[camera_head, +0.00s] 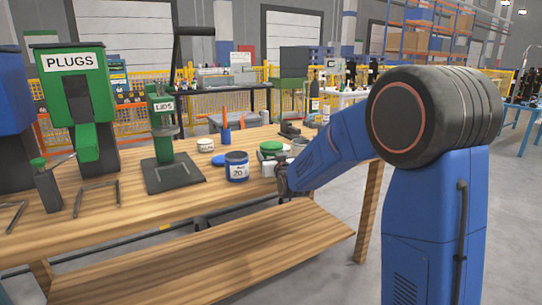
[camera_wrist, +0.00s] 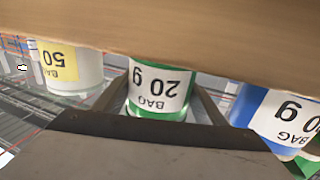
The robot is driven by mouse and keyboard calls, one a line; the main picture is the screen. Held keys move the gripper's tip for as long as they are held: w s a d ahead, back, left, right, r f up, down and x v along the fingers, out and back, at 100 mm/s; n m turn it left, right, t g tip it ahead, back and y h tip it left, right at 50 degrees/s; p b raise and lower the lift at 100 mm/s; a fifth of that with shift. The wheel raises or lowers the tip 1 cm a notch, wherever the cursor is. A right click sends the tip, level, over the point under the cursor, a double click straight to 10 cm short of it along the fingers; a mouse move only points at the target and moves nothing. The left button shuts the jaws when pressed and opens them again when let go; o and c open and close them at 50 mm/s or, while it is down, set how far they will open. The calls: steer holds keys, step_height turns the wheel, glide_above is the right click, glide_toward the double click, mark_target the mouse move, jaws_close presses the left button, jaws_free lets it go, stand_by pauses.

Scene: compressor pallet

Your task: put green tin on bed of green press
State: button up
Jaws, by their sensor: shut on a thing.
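The green tin (camera_wrist: 160,95), with a white label reading BAG 20 g, stands between the two fingers of my gripper (camera_wrist: 160,105), which is shut on it. The wrist picture is upside down. In the head view the tin's green top (camera_head: 271,146) shows at the table's front right, with my gripper (camera_head: 282,180) just in front, partly hidden by my arm. I cannot tell whether the tin touches the table.
A blue tin (camera_head: 237,168) stands left of the green tin. A white tin with a yellow label (camera_wrist: 70,65) is on its other side. A larger green machine (camera_head: 75,85) labelled PLUGS stands at the far left. A low white tin (camera_head: 205,145) and blue lid lie behind.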

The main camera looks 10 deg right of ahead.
steer(key=shift+f, duration=0.15)
steer(key=o, duration=1.1)
